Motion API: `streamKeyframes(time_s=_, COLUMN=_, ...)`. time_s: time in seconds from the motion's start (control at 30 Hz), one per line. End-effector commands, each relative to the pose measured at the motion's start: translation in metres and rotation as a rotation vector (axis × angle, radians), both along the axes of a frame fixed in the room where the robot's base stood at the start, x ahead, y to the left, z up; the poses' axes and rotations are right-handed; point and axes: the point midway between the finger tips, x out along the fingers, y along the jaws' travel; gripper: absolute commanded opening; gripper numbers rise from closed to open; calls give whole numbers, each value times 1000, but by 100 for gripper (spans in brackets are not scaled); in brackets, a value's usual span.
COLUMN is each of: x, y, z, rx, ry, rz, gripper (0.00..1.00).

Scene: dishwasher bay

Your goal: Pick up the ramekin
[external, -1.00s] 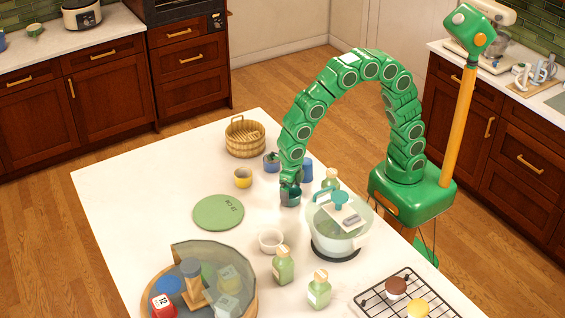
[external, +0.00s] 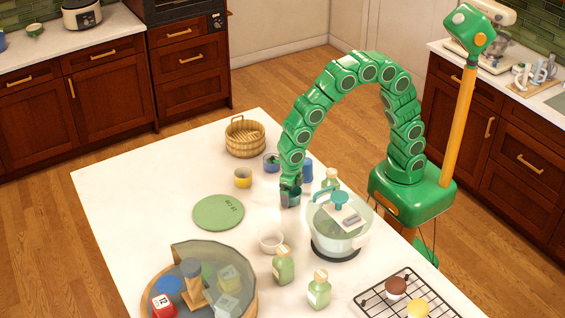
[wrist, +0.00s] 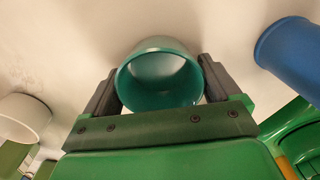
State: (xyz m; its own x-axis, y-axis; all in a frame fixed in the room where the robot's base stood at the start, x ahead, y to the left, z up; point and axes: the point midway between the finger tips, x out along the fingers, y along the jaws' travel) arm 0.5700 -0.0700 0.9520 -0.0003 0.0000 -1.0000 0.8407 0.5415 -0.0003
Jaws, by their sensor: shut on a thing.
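The ramekin (wrist: 160,78) is a teal-green round cup. In the wrist view it sits between the two dark fingers of my gripper (wrist: 158,90), with its open mouth facing the camera. In the external view my gripper (external: 290,198) points down at the white counter, left of the clear pot, and is shut on the ramekin. The ramekin shows there only as a small teal patch (external: 295,196), partly hidden by the fingers. I cannot tell whether it touches the counter.
A clear lidded pot (external: 337,240) stands close on the right. A green round mat (external: 218,212) lies left. Green bottles (external: 283,268) stand in front.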

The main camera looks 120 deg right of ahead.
Motion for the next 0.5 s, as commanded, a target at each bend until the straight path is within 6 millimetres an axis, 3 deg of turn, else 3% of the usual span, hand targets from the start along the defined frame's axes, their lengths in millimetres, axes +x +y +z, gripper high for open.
streamKeyframes(time_s=0.5, x=1, y=0, z=81, rx=0, ry=-4, rz=1, gripper=56)
